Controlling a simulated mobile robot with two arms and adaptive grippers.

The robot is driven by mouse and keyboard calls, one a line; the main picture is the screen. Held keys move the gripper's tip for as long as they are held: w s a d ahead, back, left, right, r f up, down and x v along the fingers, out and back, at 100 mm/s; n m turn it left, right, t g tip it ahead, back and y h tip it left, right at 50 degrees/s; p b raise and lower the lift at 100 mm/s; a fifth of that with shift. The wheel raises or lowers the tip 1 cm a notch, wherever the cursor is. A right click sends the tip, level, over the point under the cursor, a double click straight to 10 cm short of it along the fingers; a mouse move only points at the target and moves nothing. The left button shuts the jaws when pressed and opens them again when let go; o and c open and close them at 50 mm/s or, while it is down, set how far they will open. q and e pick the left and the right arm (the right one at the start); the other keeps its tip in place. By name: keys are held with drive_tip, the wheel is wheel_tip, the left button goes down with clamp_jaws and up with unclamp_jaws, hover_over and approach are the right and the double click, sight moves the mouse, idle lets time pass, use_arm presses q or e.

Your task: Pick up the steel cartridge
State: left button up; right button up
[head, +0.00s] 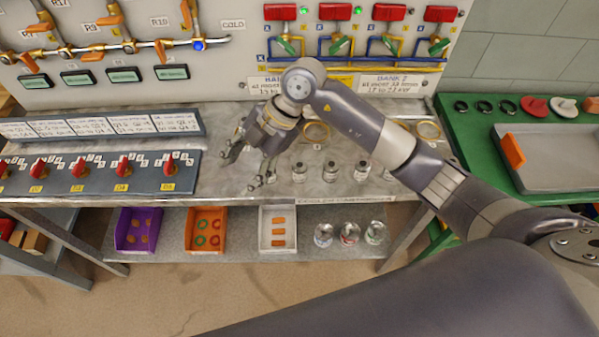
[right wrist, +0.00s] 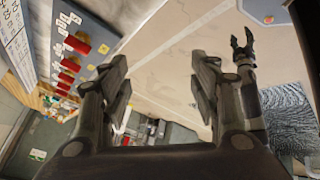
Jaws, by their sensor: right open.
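Three small silver canisters stand upright in a row on the steel bench in the head view: a left one (head: 299,171), a middle one (head: 330,171) and a right one (head: 361,171). I cannot tell which is the steel cartridge. My right gripper (head: 245,167) hangs over the bench just left of them, its fingers apart and nothing between them. It also shows open and empty in the right wrist view (right wrist: 160,92), with no canister visible there. My left gripper (right wrist: 242,42) shows in the right wrist view, its fingers apart and empty.
A panel with red knobs (head: 80,174) lies left of the gripper. Valves and pipes (head: 340,45) line the back wall. Purple (head: 138,229), orange (head: 206,230) and white (head: 278,229) bins and three jars (head: 349,234) sit on the lower shelf. A green table (head: 470,140) stands right.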

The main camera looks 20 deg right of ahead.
sight(300, 164)
drive_tip(key=w+d+m+h, duration=0.1)
drive_tip(key=d+h, duration=0.1)
drive_tip(key=d, duration=0.2)
drive_tip(key=w+d+m+h, duration=0.1)
drive_tip(key=d+h, duration=0.1)
drive_tip(key=d, duration=0.2)
drive_tip(key=w+d+m+h, duration=0.1)
drive_tip(key=d+h, duration=0.1)
drive_tip(key=d, duration=0.3)
drive_tip(key=shift+w+d+f+m+h, duration=0.1)
drive_tip(key=shift+w+f+m+h, duration=0.05)
drive_tip(key=shift+m+h, duration=0.15)
drive_tip(key=shift+d+f, duration=0.1)
drive_tip(key=shift+d, duration=0.25)
wheel_tip(300, 164, down, 5)
drive_tip(key=shift+f+p, duration=0.1)
drive_tip(key=shift+p, duration=0.6)
drive_tip(key=shift+f, duration=0.25)
wheel_tip(300, 164, down, 4)
drive_tip(key=shift+w+f+p, duration=0.15)
drive_tip(key=shift+f+p, duration=0.05)
drive_tip(key=shift+p, duration=0.95)
drive_tip(key=shift+f, duration=0.2)
clamp_jaws()
